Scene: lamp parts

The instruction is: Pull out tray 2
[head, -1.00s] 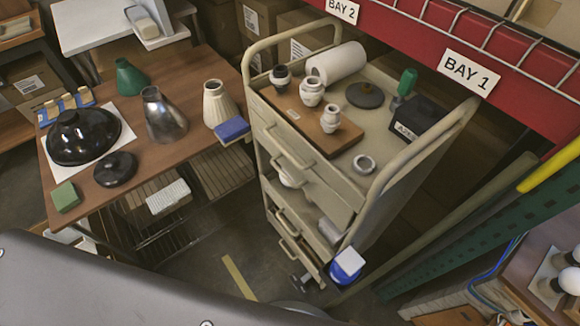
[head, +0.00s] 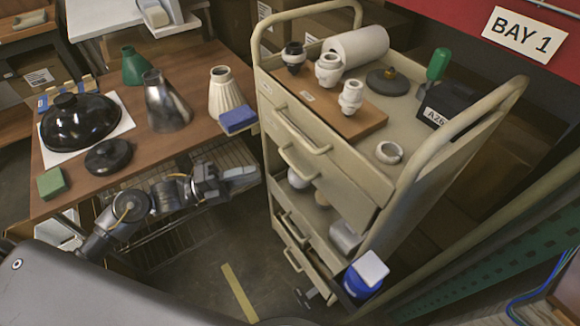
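A beige metal cart (head: 330,186) stands right of centre in the head view, with trays stacked in its front. The upper tray fronts carry two bar handles: a top handle (head: 302,134) and a second handle (head: 298,162) just below it. Two more handles show lower down, including one (head: 294,260) near the bottom. The tray numbers are too small to read. My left gripper (head: 240,174) points right, just left of the cart front and apart from the handles. Its finger opening is not clear. My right gripper is out of view.
The cart top bears a wooden board (head: 335,112) with several white and dark fittings, a white roll (head: 357,46) and a black box (head: 450,103). A wooden table (head: 195,130) with lamp shades stands left. A blue container (head: 361,280) sits at the cart's lower right.

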